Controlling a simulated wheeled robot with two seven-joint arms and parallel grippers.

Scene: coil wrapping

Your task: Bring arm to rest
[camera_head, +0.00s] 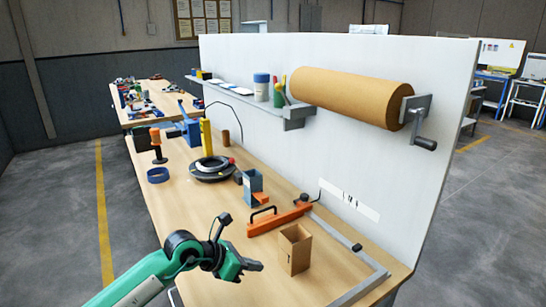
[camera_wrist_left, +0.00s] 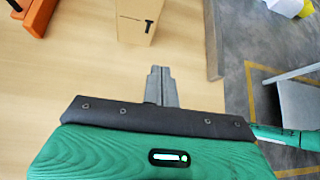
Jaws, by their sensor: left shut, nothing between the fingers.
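My left gripper (camera_head: 252,266) is at the end of the green arm that comes in from the lower left in the head view. It is shut and empty, above the front part of the workbench (camera_head: 215,210). In the left wrist view its closed fingers (camera_wrist_left: 161,84) point at bare tabletop, just short of a cardboard box (camera_wrist_left: 138,22). In the head view the same open-topped box (camera_head: 295,249) stands right of the gripper, apart from it. My right gripper is not in view.
An orange tool (camera_head: 280,216) with a black handle lies behind the box. A blue holder (camera_head: 252,186) and a black coil (camera_head: 212,168) are farther back. A white panel (camera_head: 330,150) with a brown paper roll (camera_head: 350,95) stands along the right. The bench's left front is clear.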

